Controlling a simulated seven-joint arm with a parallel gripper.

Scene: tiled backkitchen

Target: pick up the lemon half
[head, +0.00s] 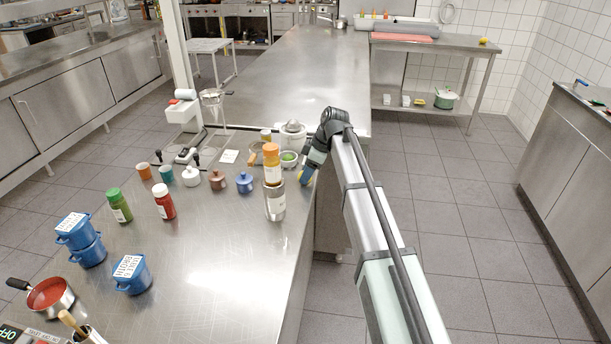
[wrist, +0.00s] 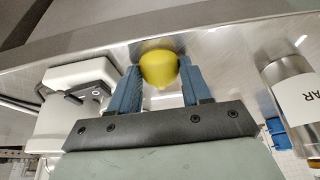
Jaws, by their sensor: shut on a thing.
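The lemon half (wrist: 158,68) is a rounded yellow piece between the two blue fingers of my gripper (wrist: 159,84) in the wrist view. The fingers press on it from both sides, and it sits near their tips. In the head view my gripper (head: 304,177) points down at the far right edge of the steel counter, beside a small bowl with green contents (head: 289,158). The lemon half is mostly hidden there by the gripper. I cannot tell whether it touches the counter.
A white juicer (head: 293,137) stands behind. Small pots, including a blue one (head: 244,182), line the counter (head: 200,250). Its front middle is clear.

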